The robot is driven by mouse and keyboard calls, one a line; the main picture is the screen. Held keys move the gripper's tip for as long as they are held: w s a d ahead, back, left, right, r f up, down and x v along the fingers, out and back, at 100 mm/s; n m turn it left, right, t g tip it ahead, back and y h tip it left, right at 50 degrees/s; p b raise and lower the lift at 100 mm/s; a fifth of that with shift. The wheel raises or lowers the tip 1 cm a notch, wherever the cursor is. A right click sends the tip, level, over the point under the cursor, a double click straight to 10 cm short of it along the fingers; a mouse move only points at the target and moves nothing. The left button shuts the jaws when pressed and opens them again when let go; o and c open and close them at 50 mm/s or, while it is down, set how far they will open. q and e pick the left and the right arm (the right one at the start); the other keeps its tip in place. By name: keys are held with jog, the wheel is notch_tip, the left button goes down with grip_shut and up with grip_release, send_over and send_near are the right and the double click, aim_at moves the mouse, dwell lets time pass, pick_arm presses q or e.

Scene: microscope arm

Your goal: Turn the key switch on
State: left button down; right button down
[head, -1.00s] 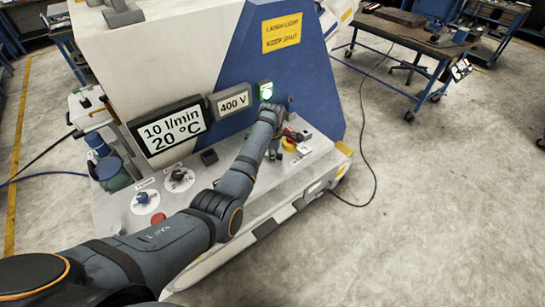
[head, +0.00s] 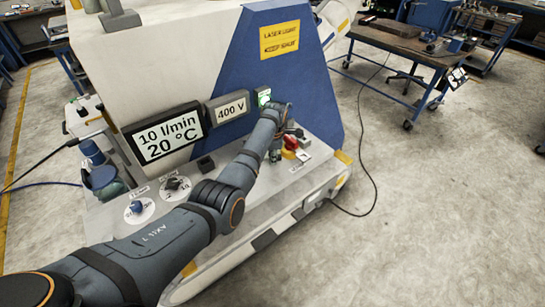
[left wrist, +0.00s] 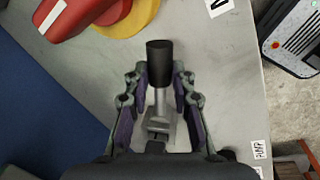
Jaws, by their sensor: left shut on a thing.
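My left gripper (left wrist: 157,92) is shut around a metal stem with a black cylindrical end (left wrist: 160,62) in the left wrist view. The stem rises from a grey base piece. I cannot tell from its shape whether this is the key switch. In the head view my left gripper (head: 277,152) is down at the right part of the sloping grey panel (head: 237,152), partly hidden by my wrist. A red handle on a yellow disc (head: 290,142) is close beside it, and also shows in the left wrist view (left wrist: 85,15). My right gripper is not in view.
A green-lit lamp (head: 264,97) is just behind my wrist. Display boxes reading 20 °C (head: 162,135) and 400 V (head: 228,110) stand left of it. A blue knob (head: 137,207) and a black knob (head: 175,186) are on the panel's left.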

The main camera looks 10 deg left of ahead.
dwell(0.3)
pick_arm(q)
jog(key=c, duration=1.1)
grip_release()
notch_tip(320, 180, up, 12)
jog(key=s, duration=0.2)
jog(key=shift+d+f, duration=0.15)
jog(key=shift+d, duration=0.25)
